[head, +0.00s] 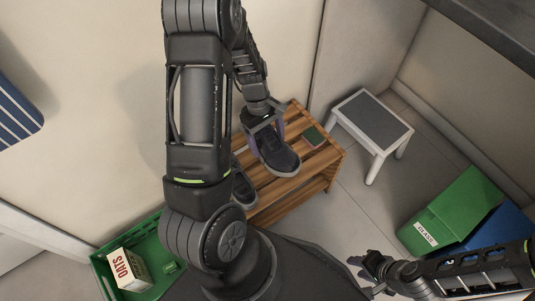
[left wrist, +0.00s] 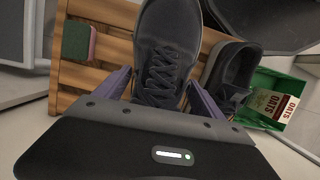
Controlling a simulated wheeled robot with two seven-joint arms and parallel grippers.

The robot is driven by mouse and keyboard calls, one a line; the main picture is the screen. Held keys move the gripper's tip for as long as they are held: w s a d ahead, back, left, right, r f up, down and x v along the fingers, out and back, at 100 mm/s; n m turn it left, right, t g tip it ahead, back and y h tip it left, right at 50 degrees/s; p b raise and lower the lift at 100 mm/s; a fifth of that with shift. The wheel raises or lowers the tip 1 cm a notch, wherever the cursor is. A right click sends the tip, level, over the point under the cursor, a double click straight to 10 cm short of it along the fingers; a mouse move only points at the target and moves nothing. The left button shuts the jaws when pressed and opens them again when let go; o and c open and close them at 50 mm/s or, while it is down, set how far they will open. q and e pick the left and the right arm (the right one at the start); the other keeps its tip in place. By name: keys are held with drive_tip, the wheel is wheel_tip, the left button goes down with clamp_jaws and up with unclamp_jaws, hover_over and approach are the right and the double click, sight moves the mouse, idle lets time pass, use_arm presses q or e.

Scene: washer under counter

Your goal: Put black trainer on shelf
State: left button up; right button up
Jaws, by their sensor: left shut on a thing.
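A black trainer (head: 278,153) with grey laces is between the purple-lined fingers of my left gripper (head: 265,128), which is shut on it. In the left wrist view the held trainer (left wrist: 166,50) points away from the gripper body, laces facing the camera. It is over the top slats of the wooden shelf (head: 326,160); whether its sole touches them I cannot tell. A second black trainer (head: 243,188) is beside it at the shelf's left part, partly hidden by my arm. My right gripper (head: 368,268) is low at the right, away from the shelf; its jaw opening is unclear.
A small green block (head: 314,136) lies on the shelf's right end. A white step stool (head: 369,118) stands to the right. Green (head: 450,211) and blue (head: 502,232) bins are at the far right. A green crate (head: 103,263) with an oats box (head: 129,270) is lower left.

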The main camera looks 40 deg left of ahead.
sight(267, 146)
use_arm(q)
drive_tip(key=shift+f+b, duration=0.3)
drive_tip(key=shift+f, duration=1.25)
drive_tip(key=shift+f+b, duration=0.7)
drive_tip(key=shift+f, duration=1.15)
drive_tip(key=shift+f, duration=0.1)
drive_tip(key=o, duration=1.7)
drive_tip(key=p+v, duration=0.4)
drive_tip(key=v, duration=0.8)
drive_tip(key=shift+d, duration=0.1)
